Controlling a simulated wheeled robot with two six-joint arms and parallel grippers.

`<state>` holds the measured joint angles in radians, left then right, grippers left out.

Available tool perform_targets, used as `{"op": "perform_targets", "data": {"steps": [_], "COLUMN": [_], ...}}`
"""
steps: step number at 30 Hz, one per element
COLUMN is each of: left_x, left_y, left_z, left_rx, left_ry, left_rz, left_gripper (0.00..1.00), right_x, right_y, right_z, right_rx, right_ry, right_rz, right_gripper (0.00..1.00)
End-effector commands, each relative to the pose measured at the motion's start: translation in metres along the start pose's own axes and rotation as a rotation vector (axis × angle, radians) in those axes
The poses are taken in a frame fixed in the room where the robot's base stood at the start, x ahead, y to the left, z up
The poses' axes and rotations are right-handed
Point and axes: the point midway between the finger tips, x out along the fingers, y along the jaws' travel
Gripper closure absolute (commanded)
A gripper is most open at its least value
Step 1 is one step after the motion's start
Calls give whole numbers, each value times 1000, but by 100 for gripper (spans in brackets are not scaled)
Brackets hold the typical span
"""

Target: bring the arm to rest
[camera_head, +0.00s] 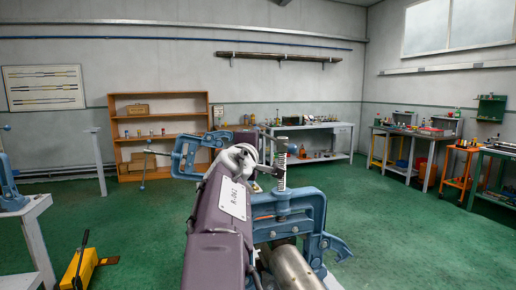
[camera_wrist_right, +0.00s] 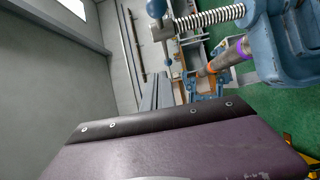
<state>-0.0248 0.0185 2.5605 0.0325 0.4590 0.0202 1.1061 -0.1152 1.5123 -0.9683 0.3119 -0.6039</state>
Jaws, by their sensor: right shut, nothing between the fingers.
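My right gripper (camera_wrist_right: 158,82) shows in the right wrist view with its narrow grey fingers together and nothing between them. In the head view my purple right arm reaches forward through the middle and hides what lies behind it. A blue pipe vise (camera_head: 290,212) with a spring-wrapped screw stands just right of the arm; a silver pipe (camera_head: 292,268) shows below it. Another blue vise (camera_head: 186,155) is farther away, left of the arm. In the wrist view a vise (camera_wrist_right: 285,45) is close at upper right, beside a pipe (camera_wrist_right: 228,57) with coloured bands. My left gripper is out of view.
A third blue vise (camera_head: 8,185) sits on a grey stand (camera_head: 30,225) at the left edge. A yellow object (camera_head: 80,268) lies on the green floor. Wooden shelves (camera_head: 158,130) and workbenches (camera_head: 320,135) line the walls. The floor between is mostly clear.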

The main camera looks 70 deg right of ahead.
Motion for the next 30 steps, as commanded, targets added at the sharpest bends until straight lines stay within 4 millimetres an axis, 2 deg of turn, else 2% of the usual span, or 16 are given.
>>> {"op": "perform_targets", "data": {"steps": [3,6,20,22,23,26,27,29,30], "left_x": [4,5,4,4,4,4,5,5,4], "left_y": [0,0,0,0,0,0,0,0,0], "left_z": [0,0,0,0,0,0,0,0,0], "left_rx": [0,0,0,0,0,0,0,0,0], "left_ry": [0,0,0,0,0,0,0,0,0], "left_rz": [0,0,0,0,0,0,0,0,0], "left_gripper": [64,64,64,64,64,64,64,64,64], "right_x": [-18,-24,-26,-26,-27,-35,-40,-52,-64], "right_y": [0,0,0,0,0,-9,-21,-52,-75], "right_z": [-1,-1,-1,-6,-14,-70,-101,-149,-177], "right_rx": [1,0,0,0,0,-6,-17,-32,-38], "right_ry": [3,2,1,14,31,151,218,319,380], "right_rz": [1,0,0,0,-1,-18,-43,-106,-155], "right_gripper": [100,100,100,100,100,100,100,100,100]}}
